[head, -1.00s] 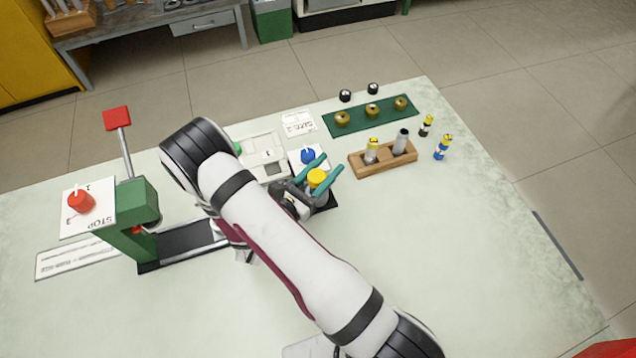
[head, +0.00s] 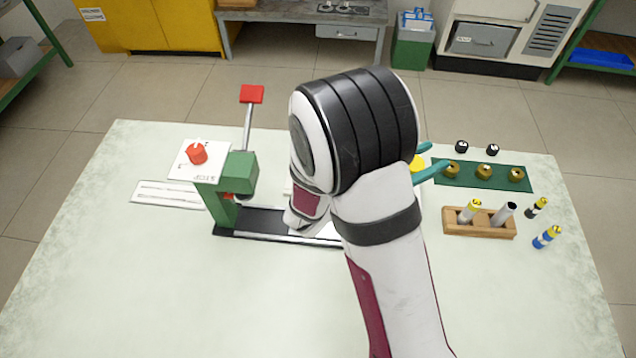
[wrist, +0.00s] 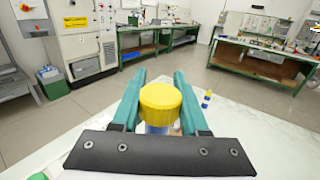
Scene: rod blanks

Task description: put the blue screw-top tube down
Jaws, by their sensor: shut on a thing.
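My gripper (wrist: 157,110) is shut on a tube with a large yellow screw cap (wrist: 160,100). A little of its blue body (wrist: 156,130) shows below the cap, between the teal fingers; the rest is hidden. In the head view my arm hides most of the gripper; only teal fingertips (head: 428,160) and a sliver of the yellow cap (head: 417,163) show, left of the green mat. I cannot tell how high the held tube is above the table.
A wooden rack (head: 480,223) holds a yellow-capped tube and a grey tube. The green mat (head: 443,181) bears brass rings; two black pieces lie behind. A green press (head: 228,200) stands left. The front table (head: 200,300) is clear.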

